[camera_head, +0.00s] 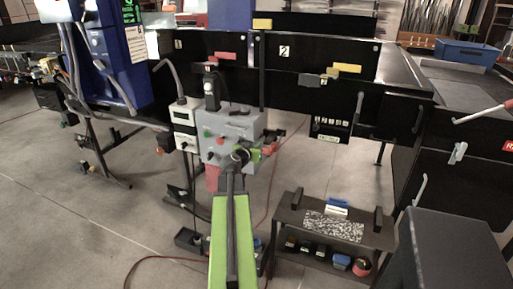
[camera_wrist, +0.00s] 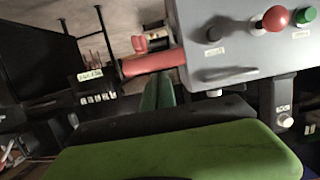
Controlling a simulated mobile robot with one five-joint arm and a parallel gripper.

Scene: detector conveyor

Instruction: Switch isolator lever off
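A grey control box (camera_head: 228,135) hangs below the black conveyor side in the head view. In the wrist view the grey box (camera_wrist: 240,50) fills the upper right. A red lever-like handle (camera_wrist: 153,62) sticks out from its left side there, and it also shows as a red part (camera_head: 269,149) at the box's right side in the head view. I take it for the isolator lever. My gripper (camera_wrist: 158,92) has dark green fingertips just below the red handle, close to the box's lower left corner. I cannot tell whether they touch it or how far they are apart.
The box face carries a red knob (camera_wrist: 276,18), a green button (camera_wrist: 305,15) and a black button (camera_wrist: 214,33). A white device (camera_head: 186,125) stands left of the box in the head view. A low dark bench (camera_head: 300,218) with small items stands at the right.

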